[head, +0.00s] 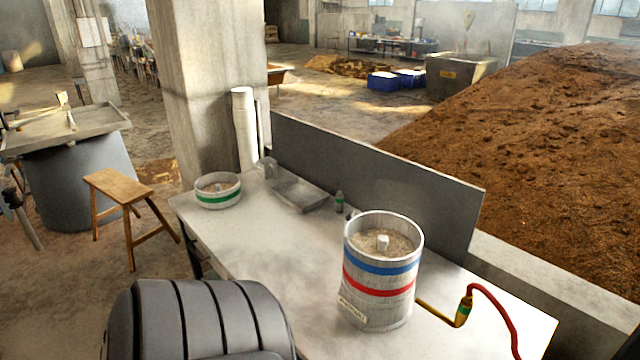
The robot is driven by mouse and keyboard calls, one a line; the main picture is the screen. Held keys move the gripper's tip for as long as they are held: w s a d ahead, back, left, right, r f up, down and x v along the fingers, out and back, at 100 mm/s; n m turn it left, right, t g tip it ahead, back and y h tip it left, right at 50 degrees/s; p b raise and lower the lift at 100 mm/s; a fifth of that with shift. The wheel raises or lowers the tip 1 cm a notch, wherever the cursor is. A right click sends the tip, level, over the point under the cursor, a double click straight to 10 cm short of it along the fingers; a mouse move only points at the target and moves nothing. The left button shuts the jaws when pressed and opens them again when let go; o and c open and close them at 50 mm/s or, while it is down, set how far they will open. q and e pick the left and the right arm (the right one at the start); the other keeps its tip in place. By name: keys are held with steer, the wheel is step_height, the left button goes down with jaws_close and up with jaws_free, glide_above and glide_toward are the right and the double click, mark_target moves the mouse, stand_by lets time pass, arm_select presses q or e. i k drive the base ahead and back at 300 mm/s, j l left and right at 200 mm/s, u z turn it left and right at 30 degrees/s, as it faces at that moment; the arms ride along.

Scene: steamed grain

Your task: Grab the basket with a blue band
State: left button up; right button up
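The basket with a blue band (383,267) is a round metal-grey vessel on the right part of the table. It is the top of an upright stack, directly above a section with a red band (377,292). Brownish grain fills its open top, with a small white cylinder standing in the middle. Where the blue-band and red-band parts separate is hard to make out. A shallower round basket with a green band (217,192) sits apart at the table's far left. Neither of my grippers is in view.
The pale table (258,240) has clear room between the baskets. A shallow metal tray (300,195) and a small bottle (339,202) lie near the grey upright panel (375,180). A red hose (500,305) with a yellow pipe is right of the stack. A wooden stool (118,186) stands left.

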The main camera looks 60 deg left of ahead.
mark_target(379, 247)
steer(key=j+u, duration=0.15)
steer(key=u, duration=1.3)
steer(key=k+l+u, duration=0.15)
steer(key=i+l, duration=0.05)
steer(key=l, duration=0.05)
